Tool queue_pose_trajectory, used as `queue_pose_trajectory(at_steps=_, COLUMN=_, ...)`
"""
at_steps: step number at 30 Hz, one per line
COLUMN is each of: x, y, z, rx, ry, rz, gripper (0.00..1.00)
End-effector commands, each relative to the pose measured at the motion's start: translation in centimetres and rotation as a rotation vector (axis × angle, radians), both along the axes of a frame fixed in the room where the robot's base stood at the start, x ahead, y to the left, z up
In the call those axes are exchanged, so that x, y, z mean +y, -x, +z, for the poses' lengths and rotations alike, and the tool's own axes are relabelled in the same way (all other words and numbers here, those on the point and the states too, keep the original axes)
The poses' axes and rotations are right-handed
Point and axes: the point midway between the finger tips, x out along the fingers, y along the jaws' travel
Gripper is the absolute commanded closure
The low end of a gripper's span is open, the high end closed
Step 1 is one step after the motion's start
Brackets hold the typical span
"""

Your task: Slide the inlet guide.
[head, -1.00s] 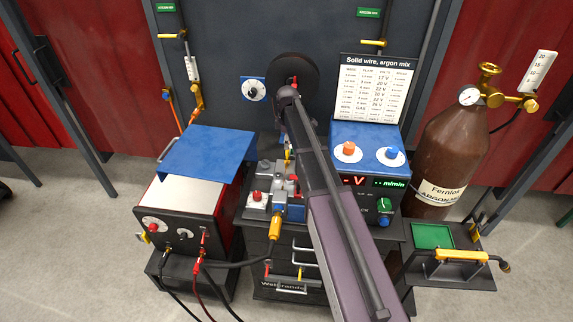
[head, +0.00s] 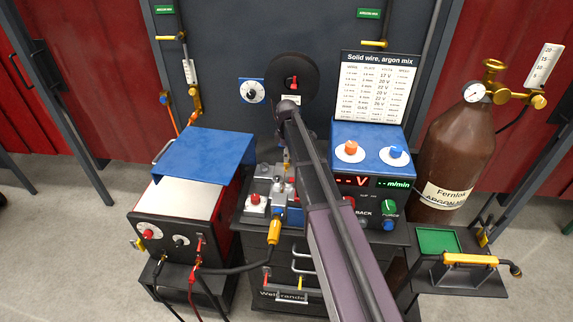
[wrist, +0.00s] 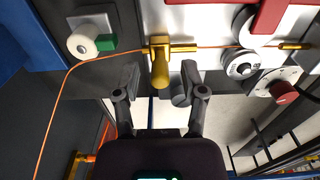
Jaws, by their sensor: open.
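A brass inlet guide (wrist: 159,66), a short block with a rounded barrel, sits near the top middle of the wrist view. The thin orange wire runs to it from the left and on to its right. My gripper (wrist: 160,76) is open, with one dark finger on each side of the brass barrel. The fingers look apart from it; I cannot tell how deep they reach. In the head view my arm covers most of the wire feeder, and the guide and fingertips are not clear there.
Right of the guide are a round roll (wrist: 241,62), a red lever (wrist: 270,14) and a red-knobbed dial (wrist: 281,91). A white roller with a green block (wrist: 104,43) is at left. In the head view a blue-topped power unit (head: 207,160) and gas cylinder (head: 453,160) flank the feeder.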

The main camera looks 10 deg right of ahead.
Motion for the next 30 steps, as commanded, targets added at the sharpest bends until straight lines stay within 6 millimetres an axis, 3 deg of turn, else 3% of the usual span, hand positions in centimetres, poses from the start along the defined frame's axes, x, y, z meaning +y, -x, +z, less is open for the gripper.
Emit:
queue_pose_trajectory(at_steps=3, x=0.0, y=0.0, z=0.0, rx=0.0, ry=0.0, rz=0.0, gripper=0.46)
queue_pose_trajectory(at_steps=4, x=0.0, y=0.0, z=0.0, rx=0.0, ry=0.0, rz=0.0, gripper=0.52)
queue_pose_trajectory(at_steps=9, x=0.1, y=0.0, z=0.0, rx=0.0, ry=0.0, rz=0.001, gripper=1.0)
queue_pose_trajectory(at_steps=30, x=0.7, y=1.6, z=0.0, rx=0.0, ry=0.0, rz=0.003, gripper=1.0)
